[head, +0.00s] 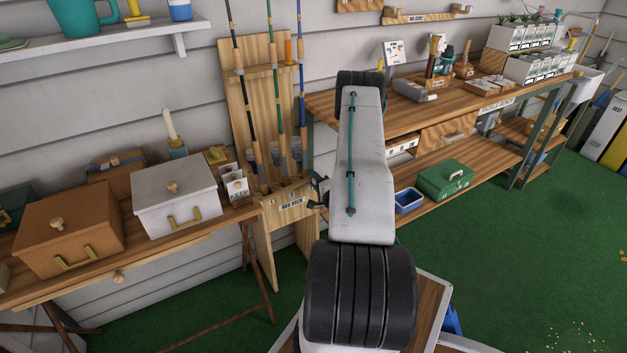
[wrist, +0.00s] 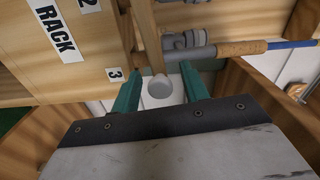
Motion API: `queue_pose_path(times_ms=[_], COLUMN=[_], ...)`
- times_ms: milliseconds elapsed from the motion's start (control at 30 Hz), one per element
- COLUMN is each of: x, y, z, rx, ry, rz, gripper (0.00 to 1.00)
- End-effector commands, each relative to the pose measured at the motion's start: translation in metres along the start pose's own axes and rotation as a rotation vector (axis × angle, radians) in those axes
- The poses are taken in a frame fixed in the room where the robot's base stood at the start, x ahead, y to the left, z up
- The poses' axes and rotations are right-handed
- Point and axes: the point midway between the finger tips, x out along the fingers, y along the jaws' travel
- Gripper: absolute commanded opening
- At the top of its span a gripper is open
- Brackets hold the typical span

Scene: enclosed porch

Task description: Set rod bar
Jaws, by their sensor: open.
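The wooden rod rack (head: 247,120) leans against the wall in the head view, with a "ROD RACK" label (head: 292,204) on its lower box. Three rods stand in it: a dark one (head: 243,85), a green one (head: 273,85) and a blue one (head: 301,85). In the wrist view my gripper (wrist: 161,92) is open, its teal fingers on either side of a pale round-ended piece (wrist: 160,88) at the end of a narrow wooden strip (wrist: 149,38). I cannot tell whether they touch it.
A side table (head: 120,262) with a brown box (head: 72,232) and a white box (head: 177,205) stands left of the rack. A workbench (head: 450,115) with a green tackle box (head: 445,180) on its lower shelf is at right. Green floor at far right is mostly clear.

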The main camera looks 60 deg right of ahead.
Motion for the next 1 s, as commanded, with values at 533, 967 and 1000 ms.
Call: queue_pose_path(times_ms=[533,967,1000], x=[-0.068,-0.086,-0.092], y=[0.000,-0.020,-0.026], z=[-0.001,-0.030,-0.033], rx=[0.002,-0.039,-0.098], ry=[0.001,0.046,0.048], rz=[0.000,-0.004,-0.002], gripper=[0.45,0.00,0.00])
